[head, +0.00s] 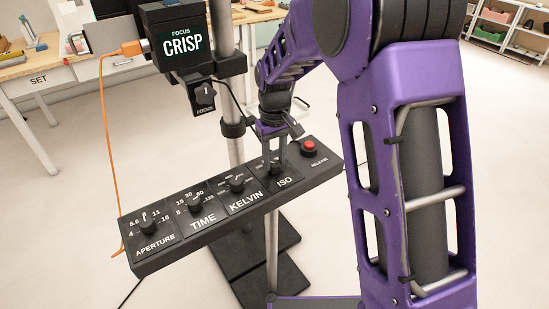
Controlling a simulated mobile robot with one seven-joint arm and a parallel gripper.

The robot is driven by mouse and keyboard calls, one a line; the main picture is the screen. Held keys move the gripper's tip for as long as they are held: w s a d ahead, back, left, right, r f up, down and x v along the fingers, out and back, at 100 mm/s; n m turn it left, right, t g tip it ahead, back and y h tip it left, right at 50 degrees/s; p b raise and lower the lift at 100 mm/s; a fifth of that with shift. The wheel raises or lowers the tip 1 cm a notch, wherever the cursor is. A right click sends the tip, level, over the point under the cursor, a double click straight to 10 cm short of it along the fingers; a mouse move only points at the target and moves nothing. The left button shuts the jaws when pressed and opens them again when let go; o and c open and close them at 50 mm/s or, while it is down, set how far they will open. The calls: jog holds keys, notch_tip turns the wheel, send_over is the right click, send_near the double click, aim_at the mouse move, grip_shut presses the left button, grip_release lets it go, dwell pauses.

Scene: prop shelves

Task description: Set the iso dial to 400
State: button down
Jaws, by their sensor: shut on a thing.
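The black control panel (190,238) is held up on a stand and carries a row of dials labelled APERTURE, TIME, KELVIN and ISO, with a red RELEASE button (309,146) at its right end. My gripper (273,160) points down over the ISO section, its fingers closed around the ISO dial (274,168). The dial is mostly hidden by the fingers, and I cannot read its setting or scale. The KELVIN dial (236,185) is just left of my gripper.
A camera with a screen reading FOCUS CRISP (183,45) and a FOCUS knob (205,94) sits on a pole above the panel. An orange cable (101,150) hangs at left.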

jog(key=m+p, duration=0.1)
jog(key=m, duration=0.2)
jog(key=shift+r+m+p, duration=0.15)
jog(key=shift+m+p, duration=0.15)
jog(key=shift+m, duration=0.1)
jog(key=m+p, duration=0.1)
jog(key=m, duration=0.3)
jog(key=shift+m+p, duration=0.3)
jog(key=m+p, duration=0.1)
jog(key=m, duration=0.3)
jog(key=shift+p, duration=0.3)
jog(key=shift+m+p, duration=0.55)
jog(key=shift+m, duration=1.15)
jog(key=shift+c, duration=2.4)
grip_release()
